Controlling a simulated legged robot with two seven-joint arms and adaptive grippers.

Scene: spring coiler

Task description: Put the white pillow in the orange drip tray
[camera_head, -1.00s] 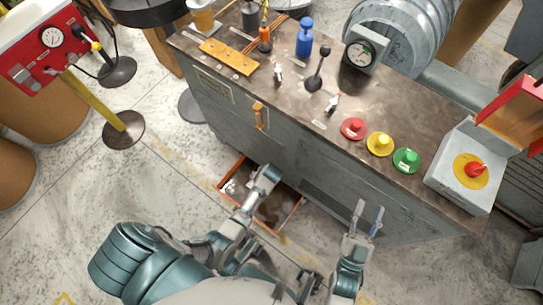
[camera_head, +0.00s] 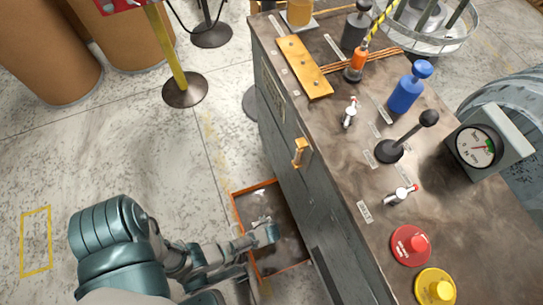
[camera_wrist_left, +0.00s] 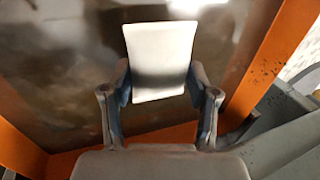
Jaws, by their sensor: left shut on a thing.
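The white pillow (camera_wrist_left: 160,50) shows in the left wrist view as a pale block with a shaded lower part. My left gripper (camera_wrist_left: 160,92) is shut on it, one finger at each side. Behind it are the brown, glossy floor and orange walls of the drip tray (camera_wrist_left: 262,65). In the head view the orange drip tray (camera_head: 238,212) lies on the floor against the cabinet's side, and my left gripper (camera_head: 268,233) is over it. Whether the pillow touches the tray floor I cannot tell. My right gripper is out of view.
The grey cabinet (camera_head: 330,215) stands right beside the tray, with an orange handle (camera_head: 300,152) on its side. Its top carries levers, a blue knob (camera_head: 408,88), a gauge (camera_head: 478,147) and a red button (camera_head: 412,245). A yellow post (camera_head: 168,45) stands at the back left.

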